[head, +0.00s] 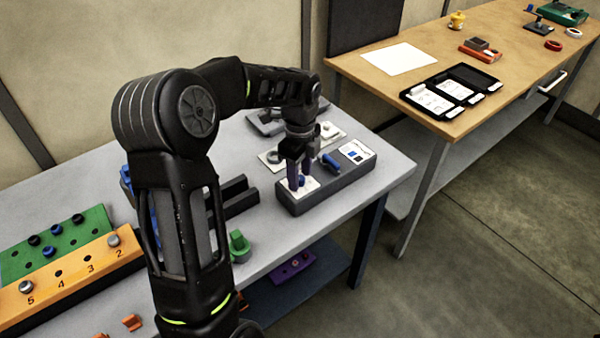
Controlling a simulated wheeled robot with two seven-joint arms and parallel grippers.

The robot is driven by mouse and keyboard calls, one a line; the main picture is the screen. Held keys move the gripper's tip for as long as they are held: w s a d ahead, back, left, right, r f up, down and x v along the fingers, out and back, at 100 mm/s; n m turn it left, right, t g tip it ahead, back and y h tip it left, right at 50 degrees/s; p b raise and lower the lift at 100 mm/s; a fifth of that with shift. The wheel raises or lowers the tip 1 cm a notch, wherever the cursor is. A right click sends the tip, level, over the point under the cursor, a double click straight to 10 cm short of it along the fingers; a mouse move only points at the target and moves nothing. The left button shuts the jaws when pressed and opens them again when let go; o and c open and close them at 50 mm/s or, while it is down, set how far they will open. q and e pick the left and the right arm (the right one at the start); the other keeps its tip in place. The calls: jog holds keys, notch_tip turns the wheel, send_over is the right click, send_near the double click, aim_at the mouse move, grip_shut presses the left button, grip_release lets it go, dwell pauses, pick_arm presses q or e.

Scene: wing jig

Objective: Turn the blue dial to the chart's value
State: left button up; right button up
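A dark grey box (335,188) sits near the right front edge of the grey table. A white plate on its left end carries the blue dial (301,182), which is small and partly hidden by my gripper. A white chart card (354,151) with blue and dark marks is at the box's right end; its value is too small to read. A blue lever-like part (331,162) stands between them. My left gripper (299,178) points down over the dial, its fingers apart on either side of it. Whether they touch the dial I cannot tell. My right gripper is not in view.
A dark stepped block (232,196) and a green part (239,246) lie left of the box. White plates with round parts (330,131) are behind it. Orange (75,272) and green (50,245) peg boards lie at left. A wooden table (440,60) stands at back right.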

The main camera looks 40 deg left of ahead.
aim_at(300, 177)
pick_arm(q)
jog(key=shift+r, duration=0.1)
notch_tip(300, 177, up, 8)
jog(key=shift+f+b, duration=0.2)
jog(key=shift+b, duration=0.3)
dwell(0.5)
